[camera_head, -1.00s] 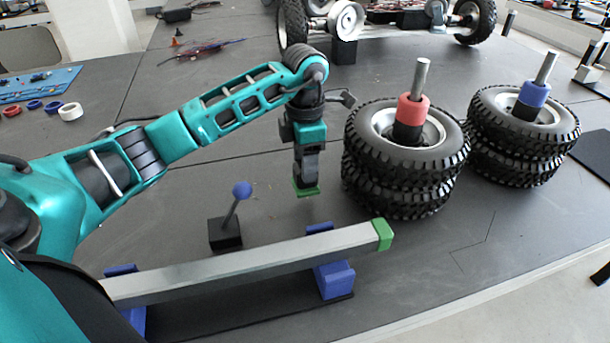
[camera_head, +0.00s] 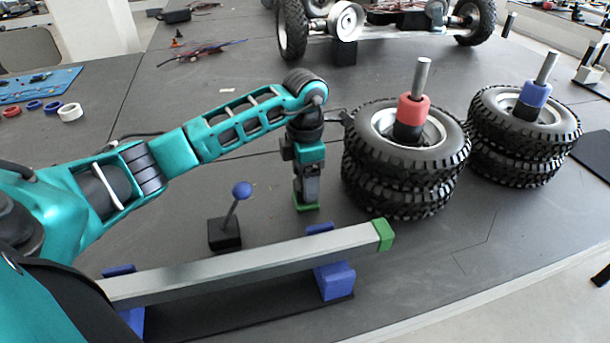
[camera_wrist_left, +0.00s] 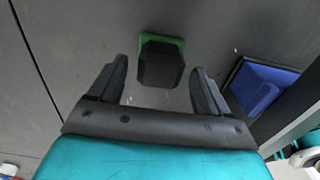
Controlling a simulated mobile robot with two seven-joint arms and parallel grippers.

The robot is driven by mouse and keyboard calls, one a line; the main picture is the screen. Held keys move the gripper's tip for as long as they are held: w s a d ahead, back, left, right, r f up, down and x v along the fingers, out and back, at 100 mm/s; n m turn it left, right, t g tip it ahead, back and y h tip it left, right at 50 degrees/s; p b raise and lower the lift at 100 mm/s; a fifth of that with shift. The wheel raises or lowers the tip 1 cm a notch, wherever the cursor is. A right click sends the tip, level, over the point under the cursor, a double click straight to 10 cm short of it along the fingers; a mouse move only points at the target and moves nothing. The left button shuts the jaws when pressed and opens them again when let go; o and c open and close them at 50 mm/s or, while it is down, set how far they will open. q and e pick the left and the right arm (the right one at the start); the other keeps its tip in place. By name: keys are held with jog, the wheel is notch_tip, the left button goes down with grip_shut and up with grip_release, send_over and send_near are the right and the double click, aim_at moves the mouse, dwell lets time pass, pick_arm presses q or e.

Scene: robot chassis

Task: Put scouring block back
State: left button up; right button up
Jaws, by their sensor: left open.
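The scouring block, a black grip on a green pad, shows in the left wrist view (camera_wrist_left: 162,62) between the fingertips of my left gripper (camera_wrist_left: 158,72). The fingers are spread, with a gap on each side of the block. In the head view the block's green pad (camera_head: 306,207) is at table level, directly below my left gripper (camera_head: 306,190), left of the near wheel stack. The gripper hides most of the block's black part there. My right gripper is not in view.
A metal bar (camera_head: 250,266) with a green end cap rests on blue supports in front. A blue-knobbed stick on a black base (camera_head: 225,235) stands left of the block. Wheel stacks (camera_head: 408,160) (camera_head: 523,130) stand to the right. A wheeled chassis (camera_head: 385,15) stands behind.

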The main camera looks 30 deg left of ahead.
pick_arm(q)
notch_tip(320, 180, up, 12)
jog(key=p, duration=0.1)
jog(key=shift+r, duration=0.2)
dwell(0.3)
dwell(0.5)
